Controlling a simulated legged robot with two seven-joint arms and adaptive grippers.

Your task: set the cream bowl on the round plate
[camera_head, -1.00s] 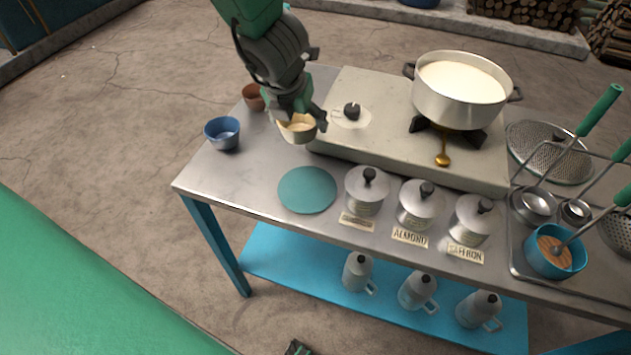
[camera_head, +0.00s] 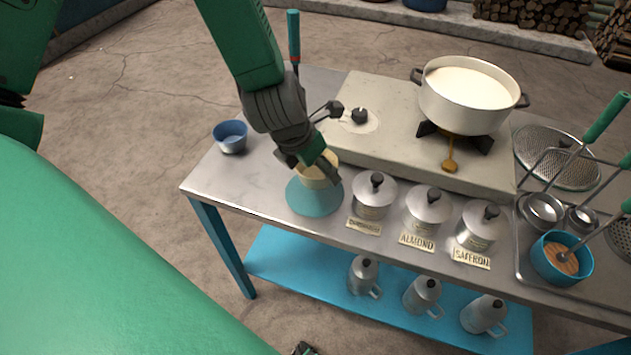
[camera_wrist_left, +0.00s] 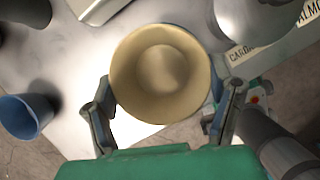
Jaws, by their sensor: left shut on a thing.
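The cream bowl (camera_head: 317,176) is held in my left gripper (camera_head: 309,171), over the far part of the round teal plate (camera_head: 314,202). I cannot tell whether the bowl touches the plate. In the left wrist view the bowl (camera_wrist_left: 160,75) sits between the two fingers (camera_wrist_left: 168,112), its open top facing the camera. In that view the bowl hides the plate. My right gripper is not clearly in view.
A blue bowl (camera_head: 231,137) stands on the table's left side. Lidded metal canisters (camera_head: 372,196) with name cards line the front, right of the plate. A stove (camera_head: 390,135) with a pot of milk (camera_head: 468,95) lies behind.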

